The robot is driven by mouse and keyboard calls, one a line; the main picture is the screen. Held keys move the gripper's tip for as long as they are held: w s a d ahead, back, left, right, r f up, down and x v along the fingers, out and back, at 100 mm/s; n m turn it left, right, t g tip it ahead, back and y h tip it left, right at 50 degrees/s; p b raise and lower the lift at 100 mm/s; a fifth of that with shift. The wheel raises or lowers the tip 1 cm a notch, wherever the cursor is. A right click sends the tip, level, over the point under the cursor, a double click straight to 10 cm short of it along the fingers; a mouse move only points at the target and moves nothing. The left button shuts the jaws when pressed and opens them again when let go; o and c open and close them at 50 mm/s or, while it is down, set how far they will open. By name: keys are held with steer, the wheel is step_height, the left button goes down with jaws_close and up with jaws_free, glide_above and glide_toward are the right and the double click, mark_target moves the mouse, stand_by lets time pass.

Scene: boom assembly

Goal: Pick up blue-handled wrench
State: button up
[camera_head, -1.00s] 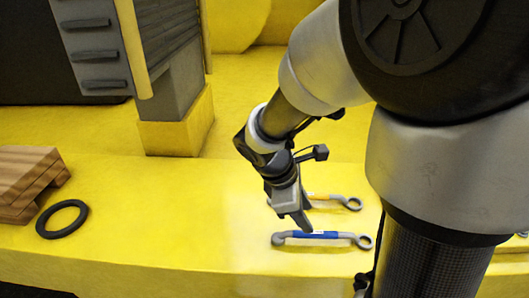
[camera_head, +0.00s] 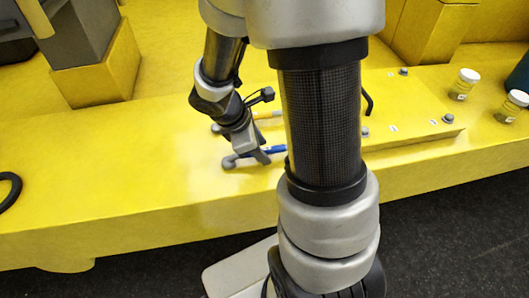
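The blue-handled wrench (camera_head: 275,149) lies on the yellow surface, its grey left head (camera_head: 231,162) showing and its right end hidden behind my arm. My gripper (camera_head: 262,159) points down at the left part of the blue handle, and its fingertips overlap the wrench in the picture. I cannot tell whether the fingers touch the handle or how far apart they are. A second wrench (camera_head: 217,128) lies just behind, partly covered by my gripper and arm.
A raised yellow plate (camera_head: 425,135) with several grey knobs lies to the right, with a black hooked rod (camera_head: 367,101) near it. A black ring (camera_head: 8,190) is at the left edge. The surface between ring and wrench is clear.

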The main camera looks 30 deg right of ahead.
jaws_close()
steer(key=shift+r, duration=0.1)
step_height(320, 180, up, 10)
steer(key=p, duration=0.2)
stand_by(0.4)
steer(key=c, duration=0.7)
jaws_free()
steer(key=shift+c, duration=0.2)
jaws_close()
steer(key=shift+p, duration=0.3)
